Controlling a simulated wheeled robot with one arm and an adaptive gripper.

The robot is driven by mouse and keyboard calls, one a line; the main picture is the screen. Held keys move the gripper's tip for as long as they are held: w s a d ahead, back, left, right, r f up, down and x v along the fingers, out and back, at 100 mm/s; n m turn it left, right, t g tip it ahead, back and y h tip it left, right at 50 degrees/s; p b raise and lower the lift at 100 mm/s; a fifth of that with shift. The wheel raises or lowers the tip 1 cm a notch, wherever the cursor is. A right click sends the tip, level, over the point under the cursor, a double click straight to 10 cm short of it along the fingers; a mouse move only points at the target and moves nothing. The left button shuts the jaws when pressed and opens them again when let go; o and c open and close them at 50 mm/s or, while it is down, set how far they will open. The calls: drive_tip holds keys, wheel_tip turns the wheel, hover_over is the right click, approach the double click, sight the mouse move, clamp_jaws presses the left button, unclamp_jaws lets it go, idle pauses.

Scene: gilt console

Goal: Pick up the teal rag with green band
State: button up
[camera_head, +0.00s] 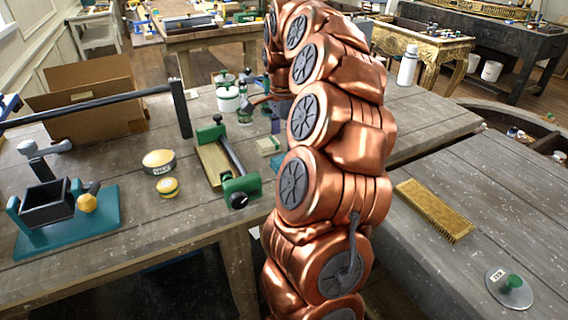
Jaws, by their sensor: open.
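I cannot make out a teal rag with a green band for certain. A small pale block-like thing with green at its edge (269,146) lies on the left wooden table, just left of my copper arm. My arm rises through the middle of the view and bends down behind itself. My gripper (264,104) seems to show in part left of the arm, over the far part of this table near the green-lidded pots. It is small and partly hidden, its fingers look apart, and I see nothing held. The table behind my arm is hidden.
The left table (60,255) bears a teal-based fixture (75,228), round tins (160,161), a green-ended clamp (222,165), a cardboard box (90,100) and a long dark bar (90,107). The right table (480,210) has a brush (434,209) and a green-knobbed disc (509,289).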

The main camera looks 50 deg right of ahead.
sight(284, 156)
drive_tip(key=shift+s+a+f+p, duration=0.1)
drive_tip(key=shift+f+p, duration=0.35)
drive_tip(key=shift+f, duration=1.1)
drive_tip(key=shift+s+f+p, duration=0.1)
drive_tip(key=shift+f+p, duration=0.35)
drive_tip(key=shift+f, duration=1.05)
drive_tip(key=c, duration=1.1)
drive_tip(key=shift+w+r+b, duration=0.1)
drive_tip(key=shift+r+b, duration=0.55)
drive_tip(key=shift+r, duration=1.05)
drive_tip(key=s+a+b, duration=0.1)
drive_tip(key=s+a, duration=0.2)
drive_tip(key=s, duration=0.1)
drive_tip(key=s+a+r+b, duration=0.1)
drive_tip(key=s+a, duration=0.2)
drive_tip(key=s, duration=0.1)
drive_tip(key=s+a+b, duration=0.1)
drive_tip(key=s+a, duration=0.2)
drive_tip(key=s, duration=0.1)
drive_tip(key=shift+s+a+r+b, duration=0.3)
drive_tip(key=shift+s+a+b, duration=0.05)
drive_tip(key=shift+s+b, duration=0.05)
